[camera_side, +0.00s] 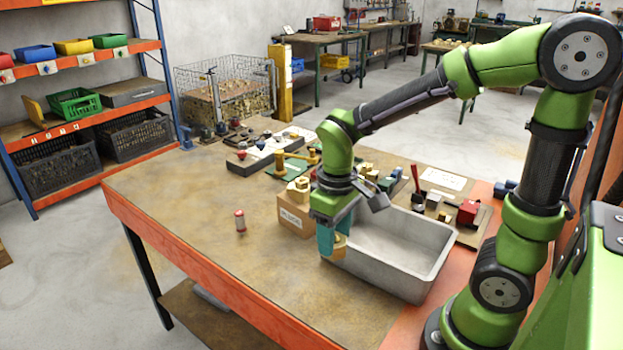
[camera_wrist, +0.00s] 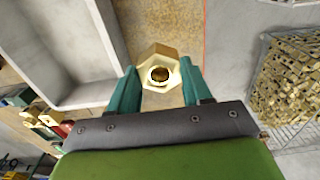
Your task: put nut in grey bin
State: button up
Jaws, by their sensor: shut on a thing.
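A brass hex nut (camera_wrist: 160,72) with a dark hole through it sits between the two teal fingers of my gripper (camera_wrist: 158,88) in the wrist view. In the side view the nut (camera_side: 340,241) shows as a small gold piece at the tips of my gripper (camera_side: 333,246), partly hidden by a finger. My gripper is shut on the nut at the left end of the grey bin (camera_side: 440,262). The bin's inside looks empty where it shows. In the wrist view the bin (camera_wrist: 95,40) lies to the left of the nut.
A cardboard box (camera_side: 293,216) with brass pieces on top stands just behind my gripper. A small red-capped cylinder (camera_side: 240,221) stands on the table to the left. Fixtures and a red vise (camera_side: 467,212) sit behind the bin. The table's front left is clear.

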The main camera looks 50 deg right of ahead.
notch_tip(320, 180, up, 4)
jog(key=shift+f, duration=0.15)
jog(key=w+d, duration=0.1)
jog(key=d, duration=0.7)
send_over(386, 245)
jog(key=w+a, duration=0.3)
jog(key=a, duration=0.1)
notch_tip(386, 245, down, 11)
jog(key=shift+s+a+f, duration=0.1)
jog(key=shift+a, duration=0.05)
jog(key=shift+f, duration=2.15)
jog(key=shift+f, duration=0.1)
jog(key=o, duration=1.4)
